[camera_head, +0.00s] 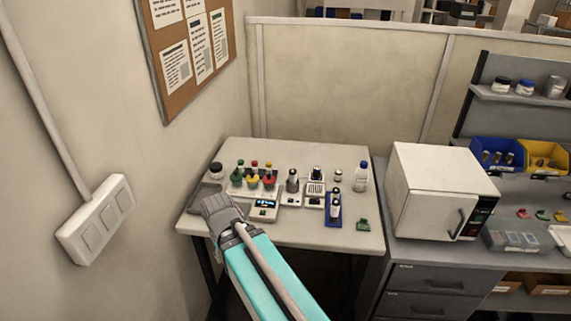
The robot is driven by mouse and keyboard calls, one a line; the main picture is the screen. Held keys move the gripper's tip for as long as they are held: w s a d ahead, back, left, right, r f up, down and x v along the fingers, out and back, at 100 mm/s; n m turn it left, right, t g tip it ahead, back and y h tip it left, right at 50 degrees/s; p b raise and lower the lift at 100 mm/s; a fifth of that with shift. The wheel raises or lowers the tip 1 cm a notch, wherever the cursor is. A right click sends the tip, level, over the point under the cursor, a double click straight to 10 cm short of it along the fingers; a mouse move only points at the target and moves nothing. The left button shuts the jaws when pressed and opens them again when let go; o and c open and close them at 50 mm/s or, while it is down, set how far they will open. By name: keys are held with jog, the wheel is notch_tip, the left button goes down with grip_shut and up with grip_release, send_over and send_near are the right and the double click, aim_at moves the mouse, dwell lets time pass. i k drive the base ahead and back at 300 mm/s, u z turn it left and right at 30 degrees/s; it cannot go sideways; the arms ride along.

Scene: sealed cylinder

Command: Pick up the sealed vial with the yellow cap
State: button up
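A cluster of small vials or holders in green, yellow and red stands on the white table (345,235), left of its middle. A yellow piece (252,181) is in the middle of the front row, between a green one (237,180) and a red one (269,181). My gripper (213,203) is over the table's left part, to the left of and nearer than the cluster, apart from the yellow piece. Its fingers are too small and turned away to judge.
A black-lidded jar (216,171) stands behind my gripper. A small device with a display (264,208) and a blue stand (334,212) lie to the right. The wall is close on the left; a white oven (438,190) stands right.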

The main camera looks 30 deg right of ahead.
aim_at(269, 169)
jog(key=z, duration=0.3)
jog(key=i, duration=0.6)
jog(key=z, duration=0.35)
jog(key=k, duration=0.9)
jog(key=z, duration=0.15)
jog(key=i, duration=0.8)
